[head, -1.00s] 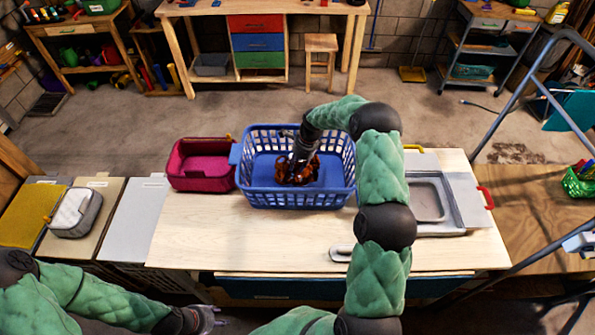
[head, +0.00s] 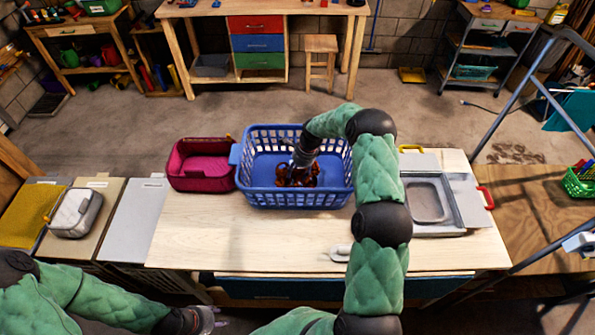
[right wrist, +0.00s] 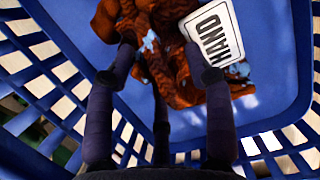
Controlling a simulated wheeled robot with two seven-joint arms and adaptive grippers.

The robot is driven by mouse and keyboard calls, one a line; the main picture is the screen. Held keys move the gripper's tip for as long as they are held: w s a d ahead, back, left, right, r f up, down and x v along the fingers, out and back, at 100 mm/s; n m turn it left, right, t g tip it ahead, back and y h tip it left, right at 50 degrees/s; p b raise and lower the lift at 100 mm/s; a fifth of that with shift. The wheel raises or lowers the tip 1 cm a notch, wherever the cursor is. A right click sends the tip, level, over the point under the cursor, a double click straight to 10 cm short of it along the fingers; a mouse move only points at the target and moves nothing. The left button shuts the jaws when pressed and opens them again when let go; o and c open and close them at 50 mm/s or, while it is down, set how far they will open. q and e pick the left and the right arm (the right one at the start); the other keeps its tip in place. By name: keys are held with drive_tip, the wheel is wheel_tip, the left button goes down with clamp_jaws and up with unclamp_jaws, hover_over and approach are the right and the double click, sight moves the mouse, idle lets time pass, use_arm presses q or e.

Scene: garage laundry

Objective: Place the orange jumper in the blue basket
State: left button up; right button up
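The orange jumper (head: 297,176) is a crumpled dark orange bundle inside the blue basket (head: 295,197), on its floor near the front wall. In the right wrist view the jumper (right wrist: 176,75) lies just beyond my fingertips, beside a white label reading "HAND" (right wrist: 212,32). My right gripper (head: 300,166) reaches down into the basket directly over the jumper. Its fingers (right wrist: 161,65) are spread apart, and the jumper's folds show between and beyond them. Whether a fingertip still touches the cloth is unclear. My left gripper (head: 212,318) is at the bottom edge, away from the basket, its fingers partly hidden.
The basket stands on a pale wooden table (head: 230,240). A magenta basket (head: 200,180) is close on its left, and a grey tray (head: 432,200) is on the right beyond my right arm. The table's front left is clear.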

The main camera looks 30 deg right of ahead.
drive_tip(key=shift+r, duration=0.3)
drive_tip(key=v, duration=1.1)
drive_tip(key=shift+r, duration=0.35)
drive_tip(key=shift+d, duration=0.1)
idle(0.7)
